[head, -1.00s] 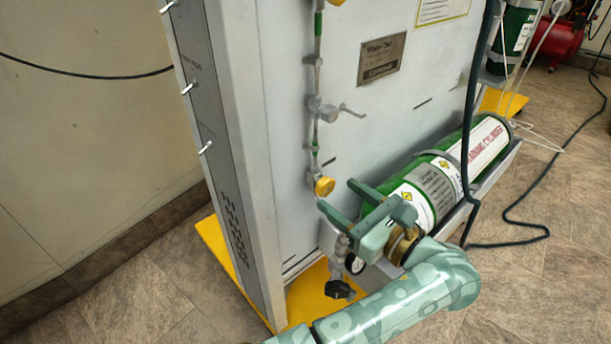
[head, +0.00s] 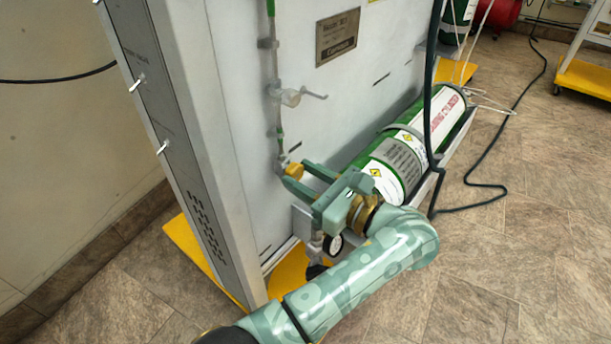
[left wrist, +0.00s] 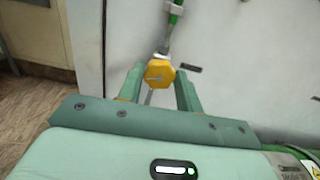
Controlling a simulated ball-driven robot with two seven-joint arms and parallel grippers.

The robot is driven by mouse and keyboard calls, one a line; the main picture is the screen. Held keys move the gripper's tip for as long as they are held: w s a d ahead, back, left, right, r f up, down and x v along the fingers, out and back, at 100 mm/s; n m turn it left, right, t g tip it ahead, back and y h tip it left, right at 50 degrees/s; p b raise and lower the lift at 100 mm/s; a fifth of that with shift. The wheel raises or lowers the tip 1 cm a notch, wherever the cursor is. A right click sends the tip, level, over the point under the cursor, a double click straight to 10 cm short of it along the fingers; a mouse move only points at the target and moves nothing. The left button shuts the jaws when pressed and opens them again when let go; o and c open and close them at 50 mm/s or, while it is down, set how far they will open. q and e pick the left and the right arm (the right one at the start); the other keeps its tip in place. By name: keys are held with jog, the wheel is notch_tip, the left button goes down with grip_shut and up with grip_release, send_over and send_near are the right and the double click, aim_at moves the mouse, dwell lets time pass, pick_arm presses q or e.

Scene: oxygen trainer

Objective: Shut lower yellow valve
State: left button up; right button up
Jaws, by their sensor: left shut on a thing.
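The lower yellow valve (head: 293,170) is a small yellow knob low on the grey panel's thin vertical pipe. My left gripper (head: 297,175) reaches it from the front right, with one green finger on each side of the knob. In the left wrist view the yellow knob (left wrist: 159,73) sits between the fingertips of my left gripper (left wrist: 160,80), which is shut on it. A thin pale mark shows on the knob's face. My right gripper is not in view.
A green training cylinder (head: 410,150) lies on a rack right of my left gripper. A pipe fitting with a lever (head: 290,97) is above the valve. A round gauge (head: 333,246) is below my gripper. A dark hose (head: 428,110) hangs by the cylinder.

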pick_arm(q)
jog(key=m, duration=0.3)
jog(key=shift+m, duration=0.4)
jog(key=shift+w+d+m, duration=0.1)
jog(key=shift+m, duration=1.3)
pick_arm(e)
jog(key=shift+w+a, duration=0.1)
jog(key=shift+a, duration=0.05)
pick_arm(q)
jog(key=o, duration=1)
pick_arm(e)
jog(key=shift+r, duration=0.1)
